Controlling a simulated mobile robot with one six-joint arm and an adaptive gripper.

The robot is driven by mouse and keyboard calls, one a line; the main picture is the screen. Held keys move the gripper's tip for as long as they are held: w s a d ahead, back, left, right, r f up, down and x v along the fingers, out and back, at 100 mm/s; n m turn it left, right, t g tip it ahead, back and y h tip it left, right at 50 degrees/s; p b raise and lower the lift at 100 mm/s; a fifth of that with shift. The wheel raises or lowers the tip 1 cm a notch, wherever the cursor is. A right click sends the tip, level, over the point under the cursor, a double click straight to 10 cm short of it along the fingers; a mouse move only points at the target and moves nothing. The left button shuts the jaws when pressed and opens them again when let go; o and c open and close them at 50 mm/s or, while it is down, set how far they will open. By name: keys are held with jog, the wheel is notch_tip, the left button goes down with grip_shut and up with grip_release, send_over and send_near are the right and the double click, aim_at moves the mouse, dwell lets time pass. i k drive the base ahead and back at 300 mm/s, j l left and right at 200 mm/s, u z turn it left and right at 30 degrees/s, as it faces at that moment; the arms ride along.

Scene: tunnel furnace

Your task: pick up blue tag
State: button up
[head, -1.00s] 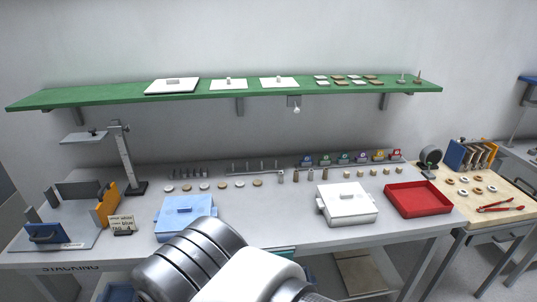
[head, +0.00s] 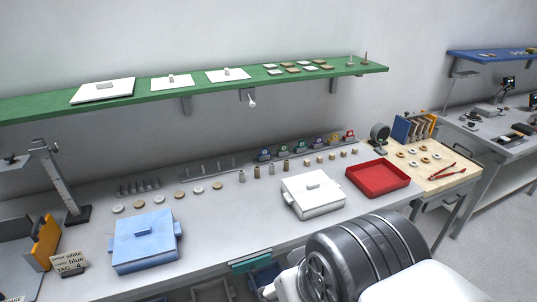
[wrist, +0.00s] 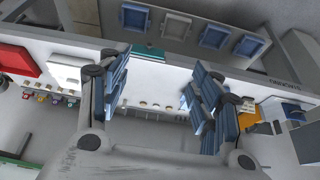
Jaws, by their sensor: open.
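The blue tag (head: 264,155) is small and stands at the left end of a row of coloured tags at the back of the grey bench, below the green shelf. The row also shows small in the wrist view, upside down, at the left, with a bluish one (wrist: 70,101) at its right end. My gripper (wrist: 160,65) shows in the wrist view with its two blue-padded fingers wide apart and nothing between them. It is well away from the tags. In the head view my arm fills the lower right and the gripper's fingers are not seen.
A light blue lidded box (head: 146,245), a white lidded box (head: 313,196) and a red tray (head: 378,180) stand along the bench front. Metal pegs and small discs lie between them and the tags. The green shelf (head: 200,88) overhangs the back. A sign (head: 69,263) stands left.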

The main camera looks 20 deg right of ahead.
aim_at(264, 152)
jog(key=z, duration=0.45)
jog(key=i+l, duration=0.35)
jog(key=i+l+u, duration=0.1)
jog(key=i+l, duration=0.2)
jog(key=l, duration=0.25)
jog(key=i+l, duration=0.3)
jog(key=l, duration=0.15)
jog(key=i+u, duration=0.1)
jog(key=u, duration=0.4)
jog(key=i+u, duration=0.1)
jog(key=u, duration=0.35)
jog(key=i+u, duration=0.1)
jog(key=u, duration=0.4)
jog(key=i, duration=0.25)
